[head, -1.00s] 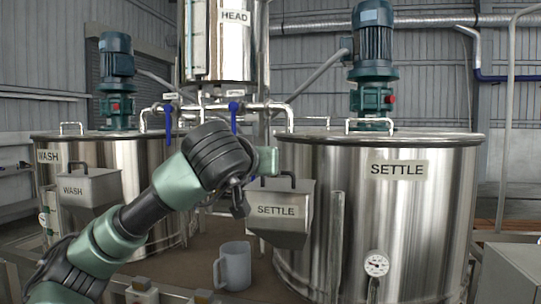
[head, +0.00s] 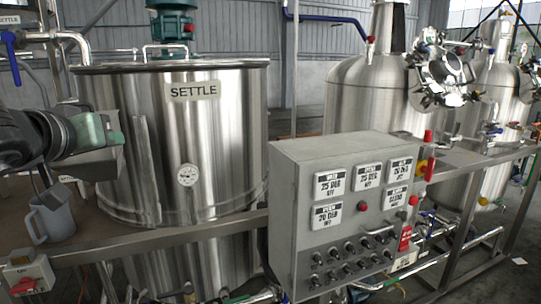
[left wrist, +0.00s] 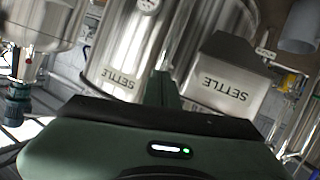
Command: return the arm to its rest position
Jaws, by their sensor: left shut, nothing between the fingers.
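My left arm comes in at the left edge of the head view, with its dark wrist and green left gripper (head: 116,138). The gripper is shut and empty. It is held in the air in front of the left side of the steel SETTLE tank (head: 225,135), and it covers part of the SETTLE hopper (head: 95,163). In the left wrist view the shut fingers (left wrist: 164,88) point toward the tank (left wrist: 120,50) and the hopper (left wrist: 222,75), whose labels appear upside down. My right gripper is not in view.
A grey jug (head: 53,214) stands on the platform below my left gripper. A control panel box (head: 300,225) with labels and buttons stands at the front centre. Domed steel vessels (head: 355,95) and pipes fill the right. A metal rail (head: 170,238) runs along the front.

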